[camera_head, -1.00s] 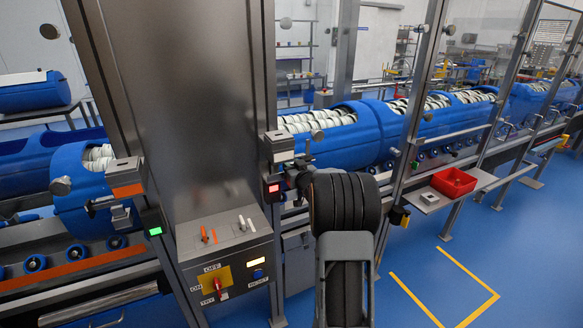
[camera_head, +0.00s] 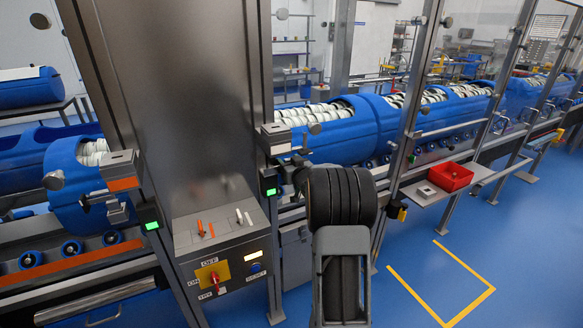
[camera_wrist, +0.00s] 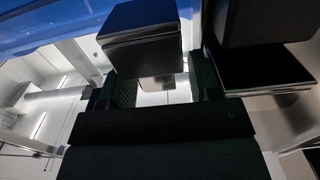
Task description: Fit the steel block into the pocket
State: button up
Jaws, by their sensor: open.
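On the right post of the steel cabinet in the head view sits a grey steel fixture (camera_head: 275,138), a block-like body above a lamp (camera_head: 269,185) that shows green. I cannot separate the steel block from the pocket there at this size. My gripper (camera_head: 291,172) is just below and right of this fixture, mostly hidden by my own wrist. In the wrist view my gripper (camera_wrist: 165,92) has its fingers apart. A dark box-shaped body (camera_wrist: 142,48) stands beyond them, with a paler grey piece (camera_wrist: 158,82) showing in the gap. I see no clear grip on it.
A matching fixture (camera_head: 120,162) with a green lamp (camera_head: 149,217) is on the left post. Below is a control box (camera_head: 225,240) with a switch. A side shelf (camera_head: 428,193) holds a red bin (camera_head: 451,177). Blue tubs (camera_head: 345,130) line the conveyor. The blue floor at right is clear.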

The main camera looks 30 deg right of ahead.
jog(key=s+a+b, duration=0.1)
jog(key=s+a, duration=0.1)
jog(key=s, duration=1.1)
jog(key=shift+s+b, duration=0.3)
jog(key=shift+b, duration=0.1)
jog(key=shift+d+r, duration=0.1)
jog(key=s+d+f+m+g+h, duration=0.2)
jog(key=s+d+f+g+h, duration=0.2)
jog(key=f+g, duration=0.25)
jog(key=s+a+f+m+g, duration=0.1)
jog(key=s+a+f+g, duration=0.2)
jog(key=s+a+g, duration=0.1)
jog(key=s+a+r+n+g+y+p, duration=0.1)
jog(key=s+a+r+y, duration=0.1)
jog(key=a, duration=0.6)
jog(key=s+a+r+n+g+y+p, duration=0.1)
jog(key=s+a, duration=0.3)
jog(key=a, duration=0.5)
jog(key=s+a+r+n+g+y+p, duration=0.1)
jog(key=s+a+r+n+y, duration=0.1)
jog(key=a, duration=0.7)
jog(key=shift+s+r+n+y, duration=0.4)
jog(key=shift+s+r+y, duration=0.4)
jog(key=shift+s+r, duration=0.15)
jog(key=shift+a+g, duration=0.1)
jog(key=shift+g, duration=0.15)
